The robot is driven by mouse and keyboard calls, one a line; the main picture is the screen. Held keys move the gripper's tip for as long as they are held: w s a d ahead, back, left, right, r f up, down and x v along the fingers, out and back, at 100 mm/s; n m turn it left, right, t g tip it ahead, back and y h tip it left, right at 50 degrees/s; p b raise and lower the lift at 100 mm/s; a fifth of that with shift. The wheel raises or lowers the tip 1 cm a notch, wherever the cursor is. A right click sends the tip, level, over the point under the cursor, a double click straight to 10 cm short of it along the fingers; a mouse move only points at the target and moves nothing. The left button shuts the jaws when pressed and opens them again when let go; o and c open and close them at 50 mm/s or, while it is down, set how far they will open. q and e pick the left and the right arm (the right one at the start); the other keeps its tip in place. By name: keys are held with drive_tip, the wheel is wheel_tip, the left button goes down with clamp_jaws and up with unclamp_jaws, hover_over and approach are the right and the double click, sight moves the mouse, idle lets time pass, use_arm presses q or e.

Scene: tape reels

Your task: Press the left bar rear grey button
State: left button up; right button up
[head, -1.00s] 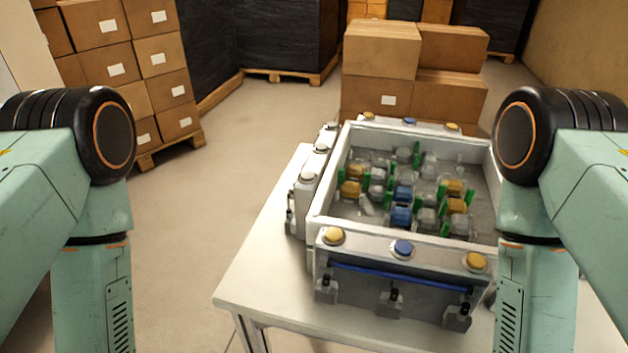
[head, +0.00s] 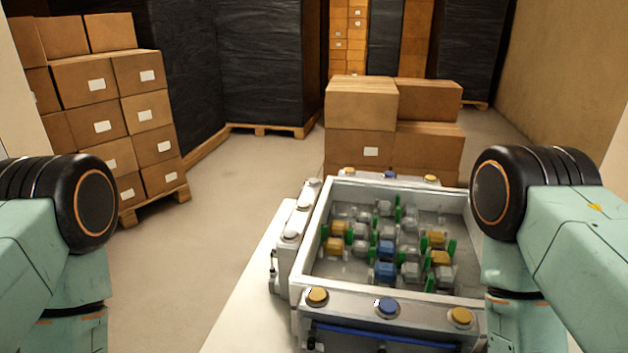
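A white-grey box (head: 312,262) with button bars on its sides stands on a white table (head: 243,305). The left bar (head: 284,258) runs along the box's left side and carries grey buttons. Its rear grey button (head: 313,182) is at the far end, its middle button (head: 304,203) is nearer, and its front button (head: 291,235) is closest. Nothing touches these buttons. My two arms show at the picture's left and right edges, but both grippers are out of view. My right arm hides part of the box's right side.
The front bar has yellow (head: 317,296), blue (head: 387,306) and yellow (head: 460,316) buttons. Coloured blocks and green pieces lie in the box. Cartons (head: 360,105) stand behind it, and stacked cartons (head: 100,125) at the left. Floor (head: 225,205) left of the table is clear.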

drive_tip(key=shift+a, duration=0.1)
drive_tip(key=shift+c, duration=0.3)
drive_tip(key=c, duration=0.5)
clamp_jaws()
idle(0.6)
